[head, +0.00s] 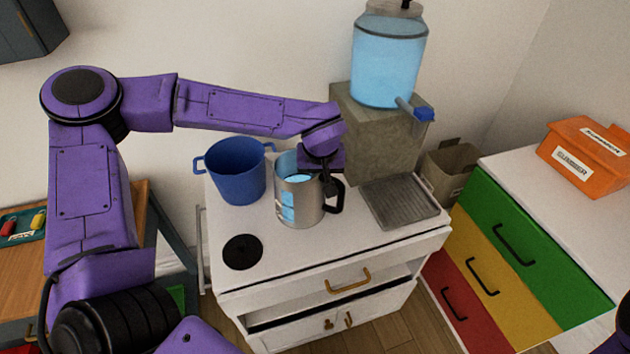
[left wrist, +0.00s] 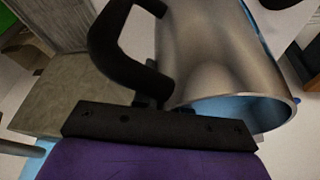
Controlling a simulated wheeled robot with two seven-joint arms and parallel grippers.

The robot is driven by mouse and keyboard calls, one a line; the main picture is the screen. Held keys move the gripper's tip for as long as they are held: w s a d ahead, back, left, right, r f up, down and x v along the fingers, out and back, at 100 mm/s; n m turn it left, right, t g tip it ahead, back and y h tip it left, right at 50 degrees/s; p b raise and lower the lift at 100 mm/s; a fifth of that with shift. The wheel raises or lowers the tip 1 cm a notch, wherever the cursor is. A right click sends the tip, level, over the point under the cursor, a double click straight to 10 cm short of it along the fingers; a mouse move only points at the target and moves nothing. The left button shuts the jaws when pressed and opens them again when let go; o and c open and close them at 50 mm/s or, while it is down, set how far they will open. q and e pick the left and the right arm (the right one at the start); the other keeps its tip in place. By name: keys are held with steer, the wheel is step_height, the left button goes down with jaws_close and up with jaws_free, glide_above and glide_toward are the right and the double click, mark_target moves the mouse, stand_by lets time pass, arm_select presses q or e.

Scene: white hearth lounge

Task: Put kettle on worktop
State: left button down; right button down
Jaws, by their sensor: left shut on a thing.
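The kettle (head: 299,205) is a silvery metal jug with a black handle and a blue strip on its side. It is upright over the white worktop (head: 290,255); I cannot tell whether its base touches the top. My left gripper (head: 322,178) is above its right side, shut on the kettle at the handle. In the left wrist view the kettle (left wrist: 215,55) and its black handle (left wrist: 122,45) fill the middle, close to the gripper (left wrist: 165,108). The fingertips are partly hidden. My right gripper does not show.
A blue pot (head: 236,172) stands left of the kettle, and a ridged metal tray (head: 400,203) lies to its right. A black disc (head: 242,252) is at the front left. Behind, a water dispenser (head: 388,65) stands on a stone block (head: 375,140). A coloured drawer unit (head: 520,240) is at right.

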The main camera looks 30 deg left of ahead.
arm_select(q)
steer(key=w+x, duration=0.2)
steer(key=x, duration=0.8)
steer(key=shift+d+r+p, duration=0.2)
steer(key=shift+r+p, duration=0.05)
steer(key=shift+p, duration=0.15)
steer(key=c, duration=1.1)
jaws_free()
steer(key=shift+c, duration=0.2)
steer(key=v, duration=1.2)
steer(key=shift+b, duration=0.4)
steer(key=shift+w, duration=0.15)
